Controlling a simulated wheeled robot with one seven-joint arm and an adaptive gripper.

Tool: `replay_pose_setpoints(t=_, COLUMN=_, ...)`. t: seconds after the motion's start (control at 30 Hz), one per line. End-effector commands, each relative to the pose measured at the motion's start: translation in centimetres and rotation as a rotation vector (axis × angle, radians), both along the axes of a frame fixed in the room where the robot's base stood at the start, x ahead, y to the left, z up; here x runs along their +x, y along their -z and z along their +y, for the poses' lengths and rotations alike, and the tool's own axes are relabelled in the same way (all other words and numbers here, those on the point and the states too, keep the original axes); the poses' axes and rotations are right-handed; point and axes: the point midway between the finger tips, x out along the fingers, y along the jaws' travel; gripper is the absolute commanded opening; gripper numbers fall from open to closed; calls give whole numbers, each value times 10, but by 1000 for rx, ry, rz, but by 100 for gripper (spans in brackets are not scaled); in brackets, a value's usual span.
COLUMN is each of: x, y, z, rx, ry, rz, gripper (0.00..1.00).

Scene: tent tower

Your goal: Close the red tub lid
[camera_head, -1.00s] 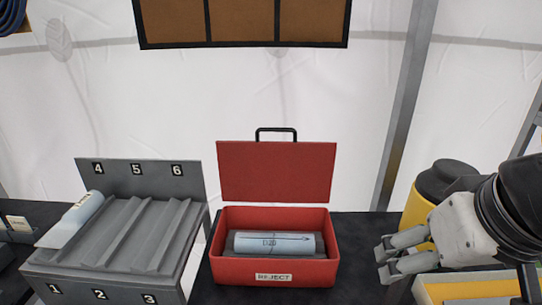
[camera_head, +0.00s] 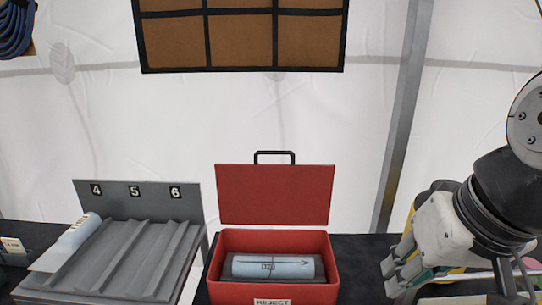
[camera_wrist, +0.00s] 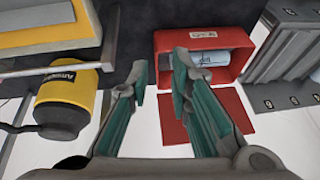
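The red tub (camera_head: 215,275), labelled REJECT, stands on the dark table with its red lid (camera_head: 274,195) open and upright at the back, a black handle (camera_head: 274,153) on the lid's top edge. A light blue cylinder (camera_head: 272,267) with dark markings lies inside on a grey insert. My gripper (camera_head: 395,272) is to the right of the tub, apart from it. In the wrist view my gripper (camera_wrist: 161,75) has its fingers spread with nothing between them, and the tub (camera_wrist: 160,42) and lid (camera_wrist: 190,118) show beyond the right finger.
A grey ribbed rack (camera_head: 125,258) with numbered slots stands left of the tub, holding another light blue cylinder (camera_head: 78,233). A yellow and black container (camera_wrist: 68,103) is on the right side, near my gripper. Dark table (camera_head: 355,262) between tub and gripper is clear.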

Motion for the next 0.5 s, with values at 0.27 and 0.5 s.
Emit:
replay_pose_setpoints(t=0.27, x=62, y=-20, z=40, rx=350, ry=132, rz=203, gripper=18)
replay_pose_setpoints(t=0.5, x=137, y=-35, z=64, rx=671, ry=242, rz=335, gripper=18)
